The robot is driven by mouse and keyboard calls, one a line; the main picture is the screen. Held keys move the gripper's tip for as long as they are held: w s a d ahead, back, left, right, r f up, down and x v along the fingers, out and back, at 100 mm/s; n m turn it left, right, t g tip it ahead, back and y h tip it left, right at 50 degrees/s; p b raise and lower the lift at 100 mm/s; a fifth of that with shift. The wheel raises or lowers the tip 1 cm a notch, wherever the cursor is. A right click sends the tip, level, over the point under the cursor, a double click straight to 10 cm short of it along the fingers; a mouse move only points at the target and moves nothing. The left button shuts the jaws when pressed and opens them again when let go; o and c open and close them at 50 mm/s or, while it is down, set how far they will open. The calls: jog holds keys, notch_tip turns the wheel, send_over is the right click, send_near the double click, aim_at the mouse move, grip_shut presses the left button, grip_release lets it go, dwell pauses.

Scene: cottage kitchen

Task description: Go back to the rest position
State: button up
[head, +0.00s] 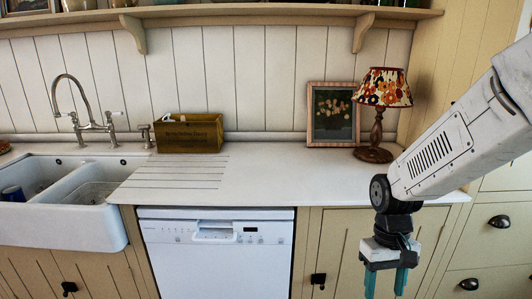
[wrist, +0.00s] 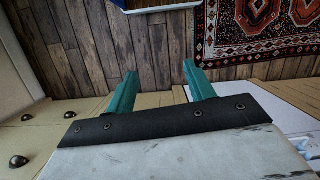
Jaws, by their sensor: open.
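My gripper (head: 385,282) hangs from my arm at the right of the head view, pointing down in front of the cabinet to the right of the dishwasher. Its teal fingers are apart, with nothing between them. In the wrist view my gripper (wrist: 157,82) also shows open and empty. Below it are the wooden floor (wrist: 150,48) and a patterned red rug (wrist: 260,30).
The white counter (head: 270,175) is mostly clear. On it stand a lamp (head: 385,88), a framed picture (head: 333,115) and a wooden box (head: 188,133). A double sink (head: 60,220) is at the left. The dishwasher (head: 215,262) sits below the counter.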

jog(key=s+d+r+m+t, duration=0.1)
jog(key=s+r+t, duration=0.3)
jog(key=s+r, duration=1)
jog(key=shift+s+d+r, duration=0.15)
jog(key=shift+s+r, duration=0.25)
jog(key=shift+r, duration=0.55)
